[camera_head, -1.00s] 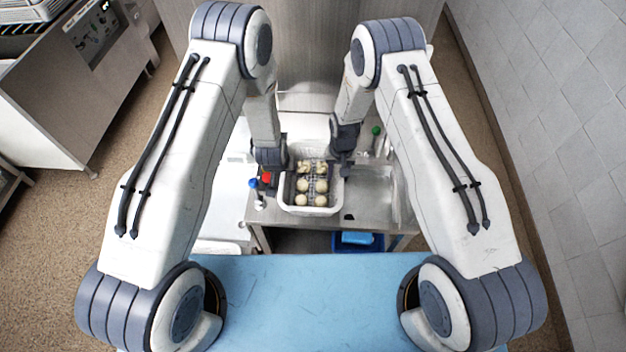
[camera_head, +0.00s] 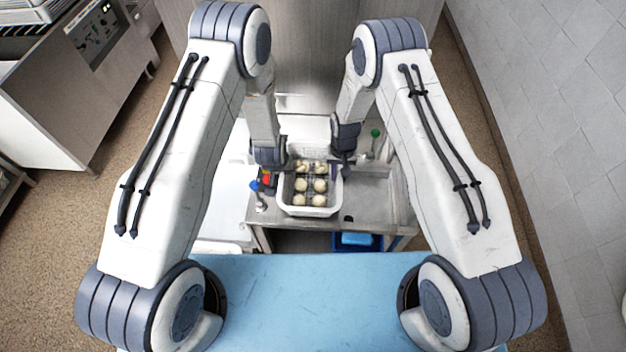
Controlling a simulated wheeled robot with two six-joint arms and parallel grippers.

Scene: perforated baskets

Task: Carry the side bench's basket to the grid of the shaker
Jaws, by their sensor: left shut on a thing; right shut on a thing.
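A white perforated basket (camera_head: 309,211) with several round, pale items in it is at the middle of the view, over the grey side bench (camera_head: 375,205). My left gripper (camera_head: 272,165) is shut on the basket's left side. My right gripper (camera_head: 343,168) is shut on its right side. The fingertips are small and partly hidden by the wrists. I cannot tell whether the basket touches the bench or hangs just above it. The shaker's grid cannot be made out for certain.
A sink basin lies in the bench right of the basket, with a green-topped item (camera_head: 375,133) behind it. Blue and red-topped bottles (camera_head: 255,186) stand close on the left. A blue bin (camera_head: 357,241) is below. A steel machine with a control panel (camera_head: 97,32) is far left.

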